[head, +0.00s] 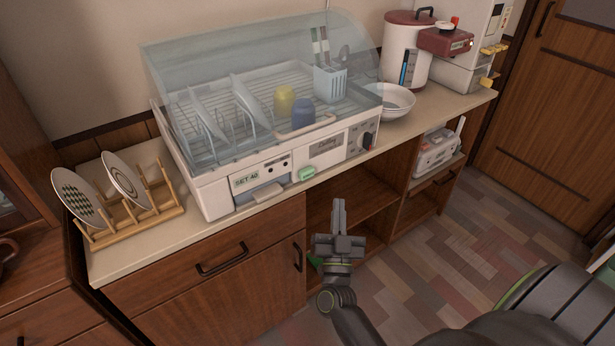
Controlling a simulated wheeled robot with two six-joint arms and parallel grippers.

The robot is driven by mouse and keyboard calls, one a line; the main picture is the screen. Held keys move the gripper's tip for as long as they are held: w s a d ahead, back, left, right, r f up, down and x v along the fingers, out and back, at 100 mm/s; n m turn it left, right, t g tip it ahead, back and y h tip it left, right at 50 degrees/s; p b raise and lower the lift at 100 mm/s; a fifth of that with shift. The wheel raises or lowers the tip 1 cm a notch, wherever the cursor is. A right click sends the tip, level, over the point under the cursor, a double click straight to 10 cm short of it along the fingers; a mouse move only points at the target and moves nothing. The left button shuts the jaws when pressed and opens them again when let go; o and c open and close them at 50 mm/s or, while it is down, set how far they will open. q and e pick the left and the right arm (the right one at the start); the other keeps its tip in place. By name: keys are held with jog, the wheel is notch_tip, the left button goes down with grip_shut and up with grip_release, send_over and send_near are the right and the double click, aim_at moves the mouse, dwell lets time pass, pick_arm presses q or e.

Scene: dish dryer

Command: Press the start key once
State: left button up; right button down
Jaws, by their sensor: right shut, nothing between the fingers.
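The dish dryer (212,197) stands on the counter with its clear lid down. A dark knob (368,141) is at the panel's right end. My right gripper (338,204) is shut and empty, its fingers pointing up the picture. It shows below and right of the green key, apart from it, in front of the open shelf. My left gripper is not in view.
A wooden rack (133,219) with two plates stands left of the dryer. A white bowl (391,103) and a rice container (400,62) are to its right. A drawer handle (222,263) juts out below the counter. The floor in front is clear.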

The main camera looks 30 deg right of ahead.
aim_at(307, 173)
jog(key=w+b, duration=0.2)
jog(key=w, duration=0.6)
jog(key=shift+w+a, duration=0.35)
jog(key=shift+w, duration=0.05)
dwell(1.7)
jog(key=shift+w, duration=0.4)
